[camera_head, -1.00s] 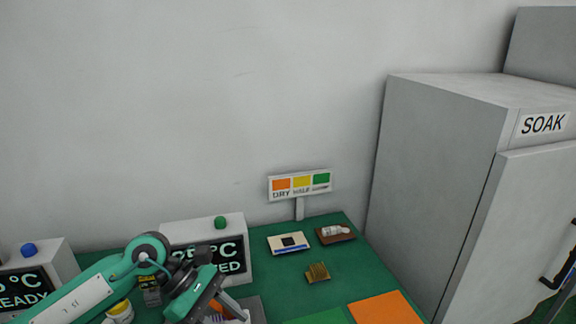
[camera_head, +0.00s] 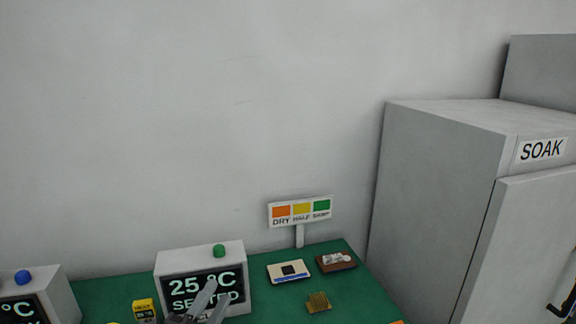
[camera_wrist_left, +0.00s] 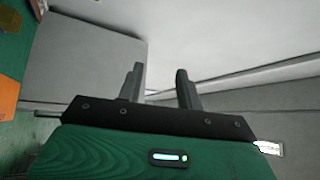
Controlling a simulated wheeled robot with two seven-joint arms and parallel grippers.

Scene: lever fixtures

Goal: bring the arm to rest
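My left gripper (camera_head: 216,293) shows at the bottom edge of the head view, in front of the display box that reads 25 °C (camera_head: 200,262). Only its fingers and a bit of its body are in the picture; the rest of the arm is out of view. In the left wrist view the two fingers of the left gripper (camera_wrist_left: 160,84) stand apart with nothing between them. Pale wall and grey cabinet-like surfaces lie beyond them. My right gripper is in neither view.
On the green table (camera_head: 262,300) are a white card (camera_head: 289,272), a brown tray (camera_head: 337,262), a gold finned block (camera_head: 318,302) and a colour sign (camera_head: 300,212). A grey SOAK cabinet (camera_head: 440,190) stands right. Another display box (camera_head: 35,298) is at left.

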